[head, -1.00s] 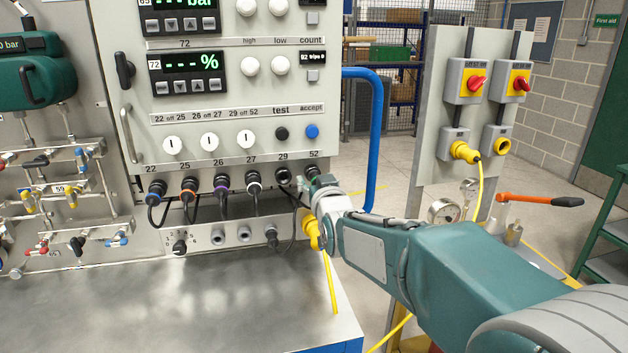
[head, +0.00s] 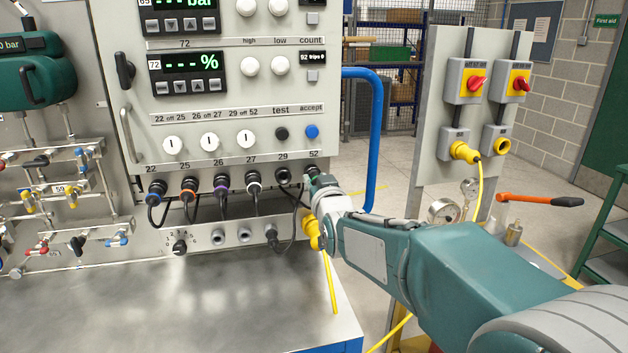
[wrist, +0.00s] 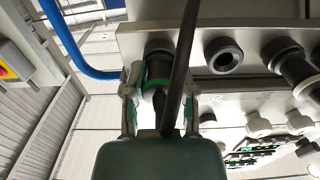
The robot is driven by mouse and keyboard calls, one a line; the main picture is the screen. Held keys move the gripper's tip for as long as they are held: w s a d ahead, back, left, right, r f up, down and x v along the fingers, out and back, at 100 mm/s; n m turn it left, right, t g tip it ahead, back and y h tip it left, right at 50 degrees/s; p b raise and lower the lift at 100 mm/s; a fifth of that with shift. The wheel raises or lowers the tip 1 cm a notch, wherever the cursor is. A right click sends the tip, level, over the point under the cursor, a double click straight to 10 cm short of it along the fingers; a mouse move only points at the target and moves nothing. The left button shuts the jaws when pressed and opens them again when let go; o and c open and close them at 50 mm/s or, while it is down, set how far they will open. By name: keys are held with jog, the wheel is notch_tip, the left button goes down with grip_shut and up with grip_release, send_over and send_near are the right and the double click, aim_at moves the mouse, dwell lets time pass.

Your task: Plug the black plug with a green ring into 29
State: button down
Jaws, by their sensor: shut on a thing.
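The black plug with a green ring (wrist: 156,82) sits between the two fingers of my gripper (wrist: 158,98), which is shut on it. In the head view my gripper (head: 312,184) is at the socket labelled 52, at the right end of the row. The plug's front meets the dark collar of that socket (wrist: 158,47); how deep it sits I cannot tell. Its black cable passes close in front of the wrist camera and hides part of the plug. Socket 29 (head: 283,176) is just left of my gripper, open and empty; it also shows in the wrist view (wrist: 224,55).
Plugs with coloured rings fill sockets 22 (head: 157,188), 25 (head: 189,187), 26 (head: 221,183) and 27 (head: 253,181), their cables hanging below. A yellow connector (head: 311,232) hangs below my wrist. A blue pipe (head: 376,140) stands to the right. The metal bench (head: 180,300) is clear.

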jog(key=shift+s, duration=0.25)
jog(key=shift+v, duration=2.7)
jog(key=shift+s+d, duration=0.1)
jog(key=shift+s, duration=0.05)
jog(key=v, duration=0.3)
jog(key=shift+s+a, duration=0.15)
jog(key=shift+a, duration=0.4)
jog(key=shift+s+a, duration=0.15)
jog(key=shift+a, duration=0.35)
jog(key=shift+s+a, duration=0.3)
jog(key=shift+a, duration=0.7)
